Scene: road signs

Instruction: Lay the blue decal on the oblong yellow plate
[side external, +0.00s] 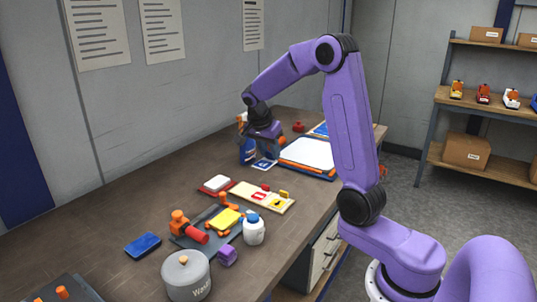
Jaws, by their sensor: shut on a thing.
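My gripper (268,155) is at the far part of the bench, pointing down, shut on the blue decal (263,165). The decal is a small blue-and-white sheet under the fingertips; I cannot tell whether it touches the bench. A yellow plate (224,220) lies nearer the camera on a dark fixture with orange knobs (190,240), well to the lower left of my gripper. It looks oblong, with its top bare.
A cream board with coloured decals (248,195) and a red-edged white pad (217,184) lie between gripper and plate. A blue bottle (247,153) stands beside my gripper, a white-topped tray (308,153) right of it. A white bottle (254,230) and grey canister (186,277) stand nearer.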

